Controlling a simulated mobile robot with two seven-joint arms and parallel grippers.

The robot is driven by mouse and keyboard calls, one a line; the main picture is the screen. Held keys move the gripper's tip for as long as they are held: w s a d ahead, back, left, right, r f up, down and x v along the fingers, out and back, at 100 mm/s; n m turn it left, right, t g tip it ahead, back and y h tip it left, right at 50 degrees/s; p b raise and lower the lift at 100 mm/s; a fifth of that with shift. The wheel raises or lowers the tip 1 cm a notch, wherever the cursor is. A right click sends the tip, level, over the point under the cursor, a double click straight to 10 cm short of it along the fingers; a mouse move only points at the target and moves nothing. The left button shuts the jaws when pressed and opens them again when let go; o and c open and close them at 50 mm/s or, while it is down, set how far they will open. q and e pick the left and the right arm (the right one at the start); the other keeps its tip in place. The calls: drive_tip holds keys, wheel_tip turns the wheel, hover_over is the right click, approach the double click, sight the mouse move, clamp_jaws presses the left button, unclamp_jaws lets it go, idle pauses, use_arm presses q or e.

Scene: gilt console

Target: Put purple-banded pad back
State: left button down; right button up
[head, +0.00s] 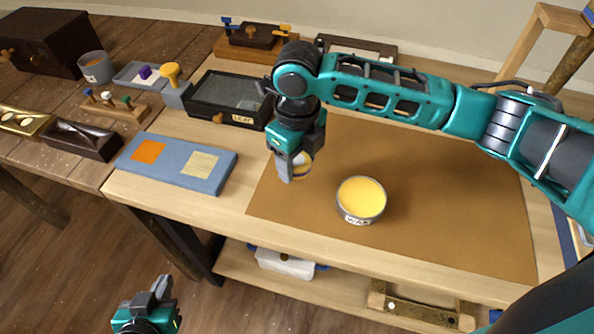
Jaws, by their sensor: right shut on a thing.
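My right gripper (294,172) is above the left part of the brown mat, pointing down. It is shut on a small pale round thing (307,163), mostly hidden by the fingers; I see no purple band on it. A purple piece (146,72) sits on a pale grey tray (128,76) at the back left; I cannot tell if it belongs to a pad. A round tin of yellow wax (361,196), labelled WAX, stands open on the mat, right of the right gripper. My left gripper (152,292) is low at the bottom left, away from the table; its jaw opening is unclear.
A blue board (177,163) with orange and cream squares lies at the table's front left. The brown mat (440,215) is clear right of the tin.

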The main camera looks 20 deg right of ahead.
sight(297, 173)
drive_tip(key=shift+f, duration=2)
drive_tip(key=o, duration=0.9)
drive_tip(key=shift+f, duration=0.1)
drive_tip(key=shift+o, duration=0.2)
wheel_tip(297, 173, up, 12)
drive_tip(key=shift+r+p, duration=0.15)
drive_tip(key=shift+p, duration=0.3)
drive_tip(key=shift+s, duration=0.1)
